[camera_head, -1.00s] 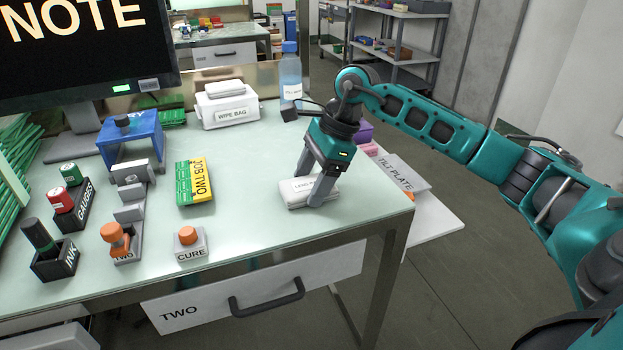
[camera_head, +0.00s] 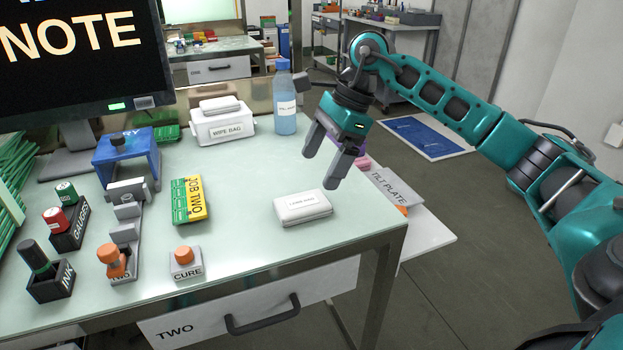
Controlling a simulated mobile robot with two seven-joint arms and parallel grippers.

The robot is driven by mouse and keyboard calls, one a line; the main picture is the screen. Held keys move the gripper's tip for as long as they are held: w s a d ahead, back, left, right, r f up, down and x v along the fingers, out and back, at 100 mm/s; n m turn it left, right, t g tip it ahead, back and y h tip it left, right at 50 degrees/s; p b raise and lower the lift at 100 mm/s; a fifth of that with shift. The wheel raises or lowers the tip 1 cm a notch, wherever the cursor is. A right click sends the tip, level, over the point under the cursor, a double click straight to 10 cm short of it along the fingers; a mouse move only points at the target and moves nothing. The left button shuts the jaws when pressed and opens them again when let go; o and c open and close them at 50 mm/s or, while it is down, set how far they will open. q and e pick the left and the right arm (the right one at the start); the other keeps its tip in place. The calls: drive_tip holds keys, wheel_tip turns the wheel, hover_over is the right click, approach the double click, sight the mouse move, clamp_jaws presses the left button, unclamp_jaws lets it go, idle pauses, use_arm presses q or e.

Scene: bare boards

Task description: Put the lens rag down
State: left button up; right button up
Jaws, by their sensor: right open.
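The lens rag (camera_head: 302,208) is a white, folded, labelled pad. It lies flat on the pale green table top (camera_head: 245,240), near the right front corner. My right gripper (camera_head: 327,169) is open and empty, above and slightly behind the rag to its right. Its fingers point down and do not touch the rag. My left gripper does not show.
A yellow and green JOB TWO block (camera_head: 188,200) lies left of the rag. The orange-topped CURE block (camera_head: 186,263) stands nearer the front. A white WIPE BAG box (camera_head: 222,121) and a blue bottle (camera_head: 285,97) stand at the back. The tilt plate (camera_head: 394,189) is beyond the right edge.

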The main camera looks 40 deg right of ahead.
drive_tip(key=v, duration=0.3)
drive_tip(key=shift+d+r, duration=0.15)
drive_tip(key=shift+r, duration=0.15)
drive_tip(key=shift+s, duration=0.15)
